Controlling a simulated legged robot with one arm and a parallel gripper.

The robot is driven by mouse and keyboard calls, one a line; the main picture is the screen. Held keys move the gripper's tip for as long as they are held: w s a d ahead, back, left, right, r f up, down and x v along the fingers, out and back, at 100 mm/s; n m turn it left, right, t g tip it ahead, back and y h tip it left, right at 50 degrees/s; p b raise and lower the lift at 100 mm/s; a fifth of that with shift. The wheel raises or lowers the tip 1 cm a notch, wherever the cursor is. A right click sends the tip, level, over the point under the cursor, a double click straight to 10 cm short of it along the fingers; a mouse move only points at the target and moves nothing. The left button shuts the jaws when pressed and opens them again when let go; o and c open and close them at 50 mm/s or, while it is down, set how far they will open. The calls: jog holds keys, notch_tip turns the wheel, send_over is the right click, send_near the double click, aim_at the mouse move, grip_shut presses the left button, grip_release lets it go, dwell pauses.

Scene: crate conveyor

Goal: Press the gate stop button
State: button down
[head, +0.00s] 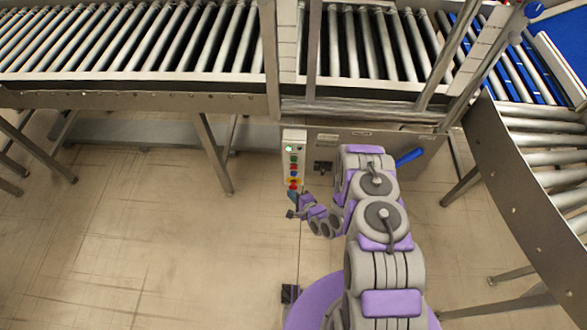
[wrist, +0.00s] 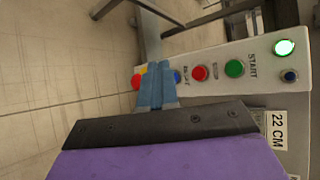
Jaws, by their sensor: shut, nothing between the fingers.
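A pale control panel (head: 302,137) stands upright on the front of the conveyor frame, with a column of coloured buttons. In the wrist view, the panel (wrist: 262,22) shows a red button (wrist: 200,73) beside a green button (wrist: 234,68) labelled START. The red button's small label is hard to read. A second red button (wrist: 136,82) shows at the panel's far end, partly behind my fingers. I cannot tell which red button is the gate stop. My gripper (wrist: 157,74) is shut and empty, its blue-grey fingertips over the lower buttons. In the head view, my gripper (head: 292,197) is at the panel's lower end.
A blue handle (head: 410,157) juts out right of my arm. Floor (head: 130,230) is clear at left.

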jog(key=w+b, duration=0.2)
jog(key=w, duration=0.6)
jog(key=shift+b, duration=0.3)
jog(key=shift+w+d, duration=0.15)
jog(key=shift+w, duration=0.1)
dwell(1.6)
jog(key=shift+w, duration=0.25)
jog(key=shift+w+r+b, duration=0.1)
jog(key=shift+w+b, duration=0.3)
jog(key=shift+w, duration=0.05)
dwell(0.7)
jog(key=shift+s, duration=0.85)
jog(key=shift+s+p, duration=0.15)
jog(key=shift+p, duration=0.15)
jog(key=shift+s+p, duration=0.6)
jog(key=shift+s, duration=1.8)
